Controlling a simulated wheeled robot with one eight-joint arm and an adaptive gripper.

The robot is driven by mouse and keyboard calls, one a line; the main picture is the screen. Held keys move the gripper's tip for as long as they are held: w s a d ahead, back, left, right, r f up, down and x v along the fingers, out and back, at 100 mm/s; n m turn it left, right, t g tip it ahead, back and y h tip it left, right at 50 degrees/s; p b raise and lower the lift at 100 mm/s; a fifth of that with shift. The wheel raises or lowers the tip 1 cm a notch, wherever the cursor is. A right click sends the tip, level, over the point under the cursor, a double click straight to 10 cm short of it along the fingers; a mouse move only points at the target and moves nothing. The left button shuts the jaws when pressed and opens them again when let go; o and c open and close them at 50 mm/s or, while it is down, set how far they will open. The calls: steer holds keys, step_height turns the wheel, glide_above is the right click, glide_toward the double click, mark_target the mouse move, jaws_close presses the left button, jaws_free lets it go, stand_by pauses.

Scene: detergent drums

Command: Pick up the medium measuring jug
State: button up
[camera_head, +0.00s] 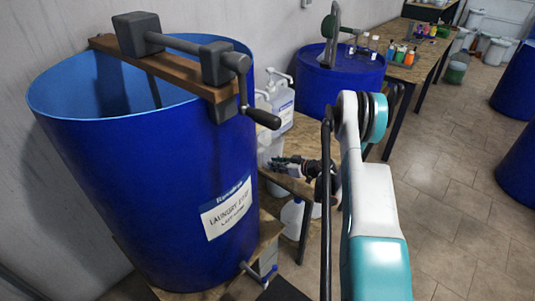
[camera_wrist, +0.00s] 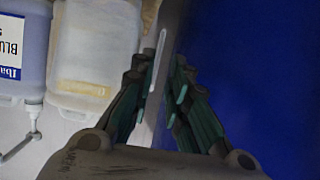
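In the head view, a translucent, pale jug-like vessel (camera_head: 269,151) stands on the wooden table beside the big blue drum. Its size marking cannot be read, so I cannot tell whether it is the medium measuring jug. My gripper (camera_head: 281,163) is at its right side, with the fingers pointing left. In the wrist view, the fingers of my gripper (camera_wrist: 160,82) come close together from both sides of a thin, greyish, upright part (camera_wrist: 155,78) with a bright streak. I cannot tell whether they press on it.
A blue laundry soap drum (camera_head: 140,165) with a wooden bar and crank stands close on the left. A white pump bottle (camera_head: 280,105) stands behind the vessel. A second blue drum (camera_head: 340,85) is further back. Tiled floor (camera_head: 450,210) lies open on the right.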

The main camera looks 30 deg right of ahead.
mark_target(259, 162)
steer(key=b+x, duration=0.3)
steer(key=x, duration=0.7)
steer(key=shift+f+b, duration=0.15)
steer(key=shift+b, duration=0.15)
steer(key=shift+c, duration=0.6)
jaws_close()
